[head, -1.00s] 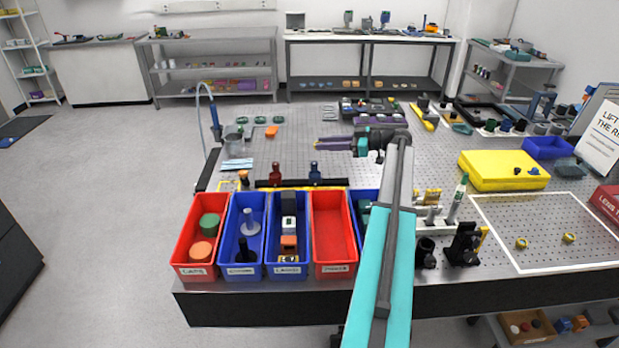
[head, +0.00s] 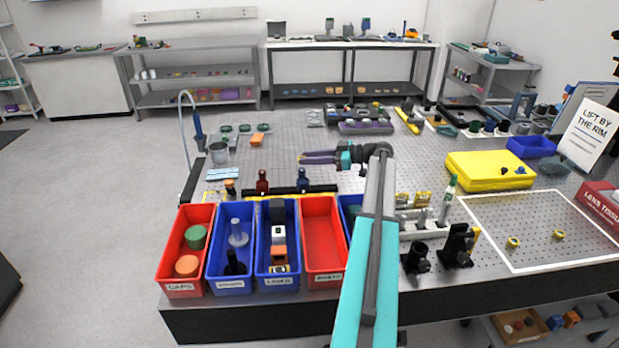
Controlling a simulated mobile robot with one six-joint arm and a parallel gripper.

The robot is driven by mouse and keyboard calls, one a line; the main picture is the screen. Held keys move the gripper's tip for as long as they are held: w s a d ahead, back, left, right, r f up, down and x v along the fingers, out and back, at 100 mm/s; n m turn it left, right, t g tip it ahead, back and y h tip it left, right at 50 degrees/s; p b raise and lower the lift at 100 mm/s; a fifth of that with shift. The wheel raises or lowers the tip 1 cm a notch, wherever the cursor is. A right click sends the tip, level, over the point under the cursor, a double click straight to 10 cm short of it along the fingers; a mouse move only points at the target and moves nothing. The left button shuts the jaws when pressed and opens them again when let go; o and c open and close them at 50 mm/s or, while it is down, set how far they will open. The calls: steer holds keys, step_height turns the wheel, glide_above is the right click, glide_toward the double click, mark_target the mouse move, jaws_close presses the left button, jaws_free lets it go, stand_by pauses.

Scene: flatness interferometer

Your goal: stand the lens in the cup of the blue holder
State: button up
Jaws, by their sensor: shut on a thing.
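My gripper (head: 308,158) is at the end of my arm, above the perforated table, with its purple jaws pointing left. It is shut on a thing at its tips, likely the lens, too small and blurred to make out. A blue holder (head: 303,182) stands upright beside the black rail, just in front of and below the jaws in the picture. Its cup is too small to see into. The jaws are apart from the holder.
A similar red holder (head: 262,183) stands left of the blue one. Red and blue bins (head: 323,240) line the front edge. A metal cup (head: 219,154) and a thin lamp (head: 198,130) stand at left. A yellow case (head: 490,172) lies at right.

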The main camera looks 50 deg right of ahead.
steer(key=shift+f+p, duration=0.7)
steer(key=shift+f, duration=1.5)
steer(key=shift+f+p, duration=0.85)
steer(key=shift+f, duration=1)
steer(key=shift+f, duration=0.2)
steer(key=o, duration=0.7)
steer(key=shift+o, duration=0.2)
steer(key=shift+r, duration=0.2)
steer(key=b+v, duration=0.5)
steer(key=v, duration=0.7)
steer(key=shift+s+f+b, duration=0.1)
steer(key=shift+b, duration=0.2)
